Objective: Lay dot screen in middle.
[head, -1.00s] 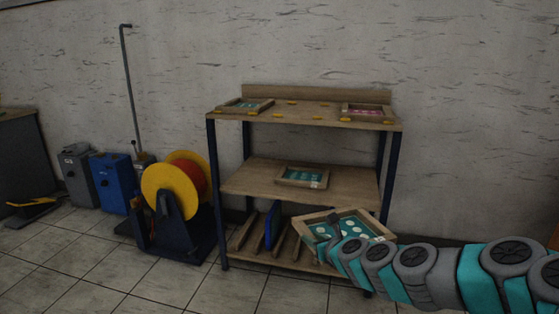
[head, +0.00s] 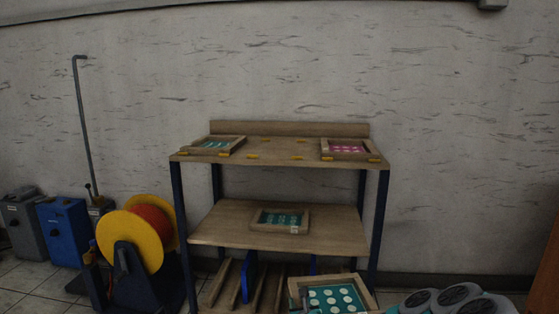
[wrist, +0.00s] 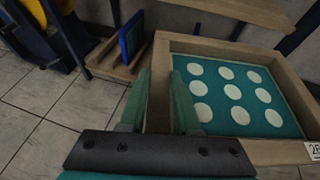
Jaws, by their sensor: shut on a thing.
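The dot screen (head: 336,298), a wooden frame around a teal sheet with white dots, shows at the bottom of the head view, in front of the rack's right side. In the wrist view the dot screen (wrist: 235,98) lies to the right, tilted. My gripper (wrist: 160,92) is shut on its left frame bar. The rack's top shelf (head: 275,158) has a bare middle with yellow markers, between a teal screen (head: 216,145) on the left and a pink screen (head: 348,148) on the right. The held screen is below top-shelf height.
Another teal screen (head: 281,220) lies on the middle shelf (head: 225,228). A blue panel (head: 249,276) stands in the bottom slots. A yellow reel (head: 118,240) and a blue box (head: 64,232) stand to the left. The wall is close behind the rack.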

